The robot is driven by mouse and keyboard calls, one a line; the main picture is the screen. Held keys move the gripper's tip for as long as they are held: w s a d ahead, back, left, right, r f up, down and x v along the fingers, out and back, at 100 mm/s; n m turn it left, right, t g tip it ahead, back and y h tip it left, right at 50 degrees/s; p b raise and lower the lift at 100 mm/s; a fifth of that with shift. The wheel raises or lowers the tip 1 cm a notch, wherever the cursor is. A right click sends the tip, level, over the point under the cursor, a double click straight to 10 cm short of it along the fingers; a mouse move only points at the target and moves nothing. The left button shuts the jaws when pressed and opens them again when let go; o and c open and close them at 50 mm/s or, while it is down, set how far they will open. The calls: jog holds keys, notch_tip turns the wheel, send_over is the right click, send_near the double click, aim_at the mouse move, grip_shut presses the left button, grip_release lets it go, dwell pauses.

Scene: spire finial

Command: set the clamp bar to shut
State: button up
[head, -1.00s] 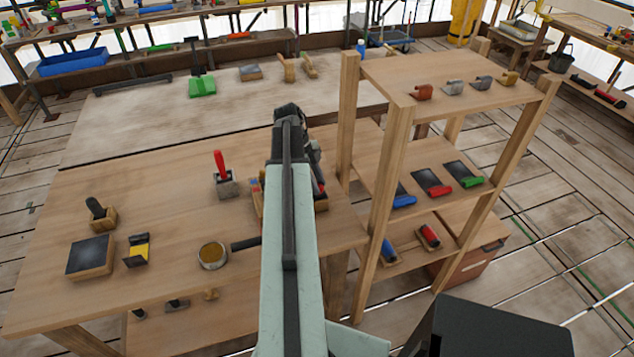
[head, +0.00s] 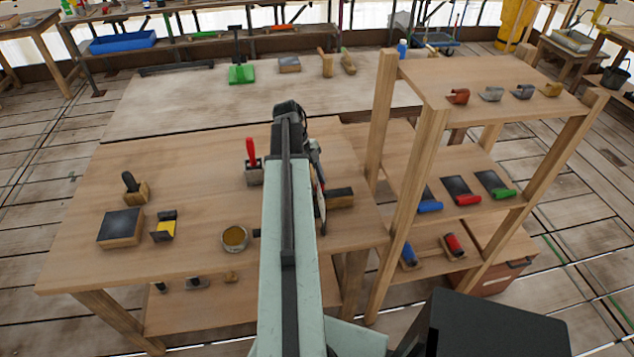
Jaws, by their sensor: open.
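I cannot tell for certain which thing is the clamp bar. A grey block with an upright red handle (head: 251,152) stands on the workbench (head: 190,190), just left of my arm. A wooden block with a dark bar on top (head: 341,198) lies right of my arm, partly hidden by it. My gripper (head: 319,207) hangs beyond the arm's far end, over the bench between these two things. My arm hides much of it, and nothing shows held in it. Whether it touches anything is unclear.
A wooden block with a black knob (head: 134,188), a dark-topped block (head: 120,228), a yellow-and-black piece (head: 164,227) and a round tin (head: 235,239) stand on the bench's left. A wooden shelf rack (head: 405,190) rises close on the right, holding rollers and scrapers.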

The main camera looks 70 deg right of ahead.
jog(key=shift+s+d, duration=0.15)
jog(key=shift+s, duration=0.05)
jog(key=shift+w+r+p, duration=0.1)
jog(key=shift+r+p, duration=0.45)
jog(key=shift+p, duration=0.05)
jog(key=p+v, duration=0.6)
jog(key=shift+w+r, duration=0.25)
jog(key=shift+r, duration=0.05)
